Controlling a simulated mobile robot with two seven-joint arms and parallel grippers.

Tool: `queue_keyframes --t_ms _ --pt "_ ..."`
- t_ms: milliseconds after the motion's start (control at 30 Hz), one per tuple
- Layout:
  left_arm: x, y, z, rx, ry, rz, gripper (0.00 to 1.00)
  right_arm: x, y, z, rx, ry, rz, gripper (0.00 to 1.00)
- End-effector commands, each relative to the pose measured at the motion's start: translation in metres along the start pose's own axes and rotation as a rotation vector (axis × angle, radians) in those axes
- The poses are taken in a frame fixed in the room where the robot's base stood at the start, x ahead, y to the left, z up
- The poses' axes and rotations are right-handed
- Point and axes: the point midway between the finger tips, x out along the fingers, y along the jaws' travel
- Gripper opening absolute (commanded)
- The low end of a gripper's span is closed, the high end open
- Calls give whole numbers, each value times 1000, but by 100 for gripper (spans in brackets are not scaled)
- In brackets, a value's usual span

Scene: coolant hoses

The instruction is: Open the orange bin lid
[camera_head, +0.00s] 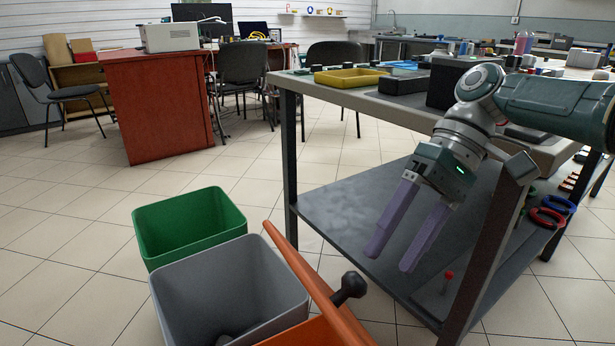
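The orange bin (305,335) is at the bottom edge of the head view and is mostly cut off. Its orange lid (305,278) is seen nearly edge-on, tilted up steeply over the bin. A black knob (350,287) sticks out from the lid's right face. My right gripper (392,262) comes in from the right, above and to the right of the knob. Its two purple fingers point down, spread apart with nothing between them. It does not touch the lid. My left gripper is not in view.
A grey bin (190,285) with something dark inside stands left of the orange bin. A green bin (185,212) stands behind it. A workbench (425,105) with a lower shelf (340,215) is close on the right, around my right arm. The tiled floor at left is clear.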

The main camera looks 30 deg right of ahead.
Motion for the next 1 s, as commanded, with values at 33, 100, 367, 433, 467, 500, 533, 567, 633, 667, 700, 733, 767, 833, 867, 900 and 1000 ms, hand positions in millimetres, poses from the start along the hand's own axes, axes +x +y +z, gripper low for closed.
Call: queue_keyframes --t_ms 33,100,367,433,467,500,533,567,633,667,700,733,767,833,867,900,1000 --pt "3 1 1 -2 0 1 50 -3 3 -2 1 4 1 70" --pt "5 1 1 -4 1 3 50 -8 5 -2 1 3 0 70" --pt "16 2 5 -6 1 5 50 -26 12 -5 -1 5 -1 70" --pt "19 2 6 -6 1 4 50 -31 14 -5 -1 5 -1 70" --pt "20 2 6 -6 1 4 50 -33 15 -6 -1 5 -1 70" --pt "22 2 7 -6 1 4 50 -36 16 -6 -1 4 -2 70" --pt "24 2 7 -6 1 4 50 -38 17 -6 -2 5 -2 70" --pt "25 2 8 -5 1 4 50 -40 17 -6 -2 6 -2 70" --pt "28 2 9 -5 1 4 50 -45 19 -6 -1 5 -3 70" --pt "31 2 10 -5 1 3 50 -47 20 -6 -1 6 -4 70" --pt "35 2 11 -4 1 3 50 -49 22 -8 -2 6 -2 70" --pt "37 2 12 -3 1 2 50 -50 23 -8 -2 5 -2 70" --pt "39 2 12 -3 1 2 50 -53 24 -8 -2 6 -1 70" --pt "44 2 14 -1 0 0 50 -57 26 -9 -2 5 0 70" --pt "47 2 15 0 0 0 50 -59 26 -9 -2 5 0 70" --pt "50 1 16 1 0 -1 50 -62 27 -9 -2 6 -1 70" --pt "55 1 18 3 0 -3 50 -68 29 -9 -2 5 -2 70"
